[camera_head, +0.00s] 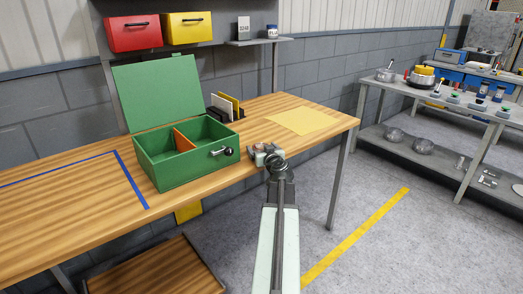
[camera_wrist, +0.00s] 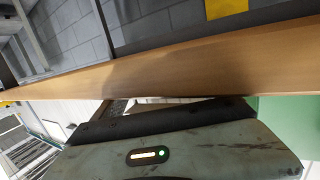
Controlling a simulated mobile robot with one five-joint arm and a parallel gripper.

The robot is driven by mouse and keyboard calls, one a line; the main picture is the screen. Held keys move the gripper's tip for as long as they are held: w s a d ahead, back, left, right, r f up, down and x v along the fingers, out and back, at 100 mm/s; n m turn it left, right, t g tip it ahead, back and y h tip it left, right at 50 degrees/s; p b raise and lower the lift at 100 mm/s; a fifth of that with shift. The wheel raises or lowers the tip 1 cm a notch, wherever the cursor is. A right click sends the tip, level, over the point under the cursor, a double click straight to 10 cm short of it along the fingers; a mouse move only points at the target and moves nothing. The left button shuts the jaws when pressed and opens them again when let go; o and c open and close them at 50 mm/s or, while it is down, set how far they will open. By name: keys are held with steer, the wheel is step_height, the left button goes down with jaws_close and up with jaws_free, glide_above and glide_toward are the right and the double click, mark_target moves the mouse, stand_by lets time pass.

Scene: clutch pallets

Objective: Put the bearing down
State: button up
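My gripper (camera_head: 263,150) is at the front edge of the wooden workbench (camera_head: 240,118), right of the open green box (camera_head: 185,171). It is small in the head view, and its fingers cannot be told apart clearly. Small brownish and pale shapes show at its end, but I cannot tell whether they are a bearing or gripper parts. No bearing can be made out for certain in either view. In the wrist view, the grey-green gripper housing (camera_wrist: 185,150) with a lit indicator fills the bottom, and the bench edge (camera_wrist: 160,78) runs across above it. The fingertips are not visible there.
The green box has an orange divider and a raised lid. A yellow sheet (camera_head: 304,121) lies on the bench's right end, with bare wood around it. Blue tape (camera_head: 133,181) marks an area at left. Upright folders (camera_head: 227,106) stand behind the box. A cluttered metal shelf (camera_head: 440,110) is at right.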

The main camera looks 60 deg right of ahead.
steer(key=v, duration=0.5)
steer(key=p+v, duration=0.1)
steer(key=v, duration=0.2)
steer(key=shift+s+d, duration=0.25)
steer(key=shift+d, duration=0.1)
steer(key=shift+f, duration=0.15)
